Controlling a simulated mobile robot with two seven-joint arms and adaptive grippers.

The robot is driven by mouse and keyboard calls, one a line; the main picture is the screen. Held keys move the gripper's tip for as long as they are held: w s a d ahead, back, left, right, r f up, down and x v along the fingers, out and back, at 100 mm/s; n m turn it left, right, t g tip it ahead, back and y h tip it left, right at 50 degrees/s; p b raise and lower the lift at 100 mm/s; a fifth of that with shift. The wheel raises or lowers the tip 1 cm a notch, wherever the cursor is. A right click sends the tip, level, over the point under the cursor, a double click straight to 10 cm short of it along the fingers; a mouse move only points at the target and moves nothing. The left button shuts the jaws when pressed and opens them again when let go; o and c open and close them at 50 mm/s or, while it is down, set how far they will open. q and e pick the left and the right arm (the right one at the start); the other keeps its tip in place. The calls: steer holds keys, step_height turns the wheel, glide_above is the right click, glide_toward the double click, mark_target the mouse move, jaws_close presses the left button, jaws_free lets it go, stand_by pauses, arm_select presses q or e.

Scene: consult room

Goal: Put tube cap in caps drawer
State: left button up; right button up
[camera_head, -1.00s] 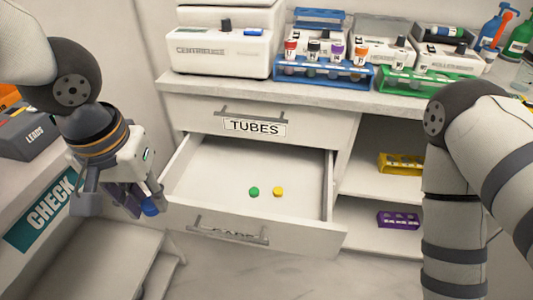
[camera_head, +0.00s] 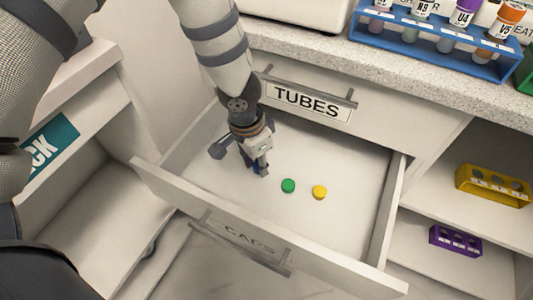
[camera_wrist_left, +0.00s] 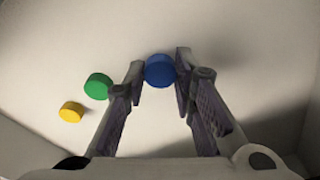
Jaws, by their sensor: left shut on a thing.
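The blue tube cap (camera_wrist_left: 160,70) is between the fingertips of my left gripper (camera_head: 258,169), which is shut on it. In the head view the cap is mostly hidden by the fingers, with a bit of dark blue at their tips. The caps drawer (camera_head: 172,191) is pulled open, and my left gripper is inside it, low over its floor on the left. A green cap (camera_head: 288,186) and a yellow cap (camera_head: 319,192) lie on the drawer floor to the right of the gripper. They also show in the left wrist view, left of the fingers. My right gripper is out of view.
The shut tubes drawer (camera_head: 380,125) is above the caps drawer. The counter above holds a blue rack (camera_head: 425,46) with several tubes. Open shelves at the right hold a yellow rack (camera_head: 493,186) and a purple rack (camera_head: 455,240). The drawer's right part is clear.

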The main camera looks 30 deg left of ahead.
arm_select(q)
steer(key=w, duration=0.1)
steer(key=w+f, duration=0.1)
steer(key=w, duration=0.1)
steer(key=shift+a, duration=0.2)
steer(key=shift+w+r, duration=0.1)
steer(key=shift+r, duration=0.05)
steer(key=shift+f, duration=0.25)
steer(key=o, duration=0.7)
steer(key=shift+c, duration=0.2)
steer(key=shift+r, duration=0.15)
